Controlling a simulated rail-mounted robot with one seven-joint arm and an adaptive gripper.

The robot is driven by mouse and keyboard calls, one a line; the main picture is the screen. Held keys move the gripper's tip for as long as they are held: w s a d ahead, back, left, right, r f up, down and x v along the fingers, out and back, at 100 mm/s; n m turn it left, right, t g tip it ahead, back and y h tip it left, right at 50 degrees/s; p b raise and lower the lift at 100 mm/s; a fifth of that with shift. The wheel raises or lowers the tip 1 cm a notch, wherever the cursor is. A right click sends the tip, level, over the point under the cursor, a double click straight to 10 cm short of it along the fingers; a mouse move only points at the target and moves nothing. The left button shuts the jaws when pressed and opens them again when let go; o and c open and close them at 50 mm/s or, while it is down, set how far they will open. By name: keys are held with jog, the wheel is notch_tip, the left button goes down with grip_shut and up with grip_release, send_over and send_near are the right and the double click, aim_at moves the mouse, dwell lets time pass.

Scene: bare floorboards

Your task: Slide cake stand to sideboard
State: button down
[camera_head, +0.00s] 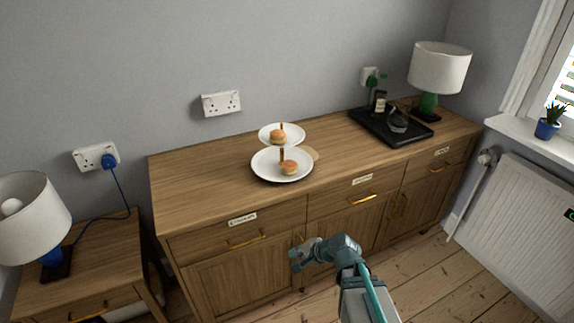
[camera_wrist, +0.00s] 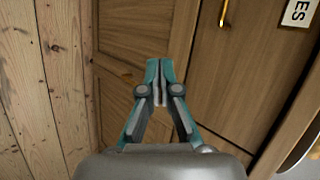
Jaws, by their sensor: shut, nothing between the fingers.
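A two-tier white cake stand (camera_head: 264,172) stands upright on the wooden sideboard (camera_head: 205,192), a little left of its middle. One bun sits on the upper plate (camera_head: 295,138) and one on the lower plate. My gripper (camera_head: 296,262) is in front of the sideboard, below the top's front edge and below the stand, apart from it. In the wrist view my gripper (camera_wrist: 159,65) is shut and empty, with the sideboard's wooden doors behind it. A white curved rim shows at that view's lower right edge; I cannot tell for sure what it is.
A black tray (camera_head: 365,125) with a bottle and glassware lies on the sideboard's right part, near a green-based lamp (camera_head: 438,68). A side table (camera_head: 100,255) with another lamp (camera_head: 30,220) stands left. The sideboard top is clear left of the stand and between stand and tray.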

aim_at(282, 149)
jog(key=w+r+m+t+y+b, duration=0.1)
jog(key=w+r+m, duration=0.1)
jog(key=r, duration=0.2)
jog(key=w+a+r+m+t+b, duration=0.1)
jog(key=w+r+m+t, duration=0.1)
jog(key=r, duration=0.3)
jog(key=w+a+r+m+t+y, duration=0.1)
jog(key=w+r+m+t, duration=0.1)
jog(key=w+r+m, duration=0.1)
jog(key=shift+w+a+r+m+y+b, duration=0.15)
jog(key=shift+w+r+m+b, duration=0.1)
jog(key=shift+r, duration=0.2)
jog(key=shift+w+a+r+m+y+b, duration=0.15)
jog(key=shift+w+r, duration=0.1)
jog(key=shift+r, duration=0.15)
jog(key=w+d+r+m+t+h, duration=0.1)
jog(key=w+d+r+m+t, duration=0.2)
jog(key=m, duration=0.4)
jog(key=w+d+r+m+t, duration=0.1)
jog(key=w+r+m+t, duration=0.15)
jog(key=r+m, duration=0.4)
jog(key=x, duration=0.4)
jog(key=f+x, duration=0.1)
jog(key=x, duration=0.8)
jog(key=shift+f, duration=0.15)
jog(key=shift+w, duration=0.1)
jog(key=x, duration=1.4)
jog(key=shift+w+f, duration=0.15)
jog(key=shift+w, duration=0.1)
jog(key=shift+s, duration=0.1)
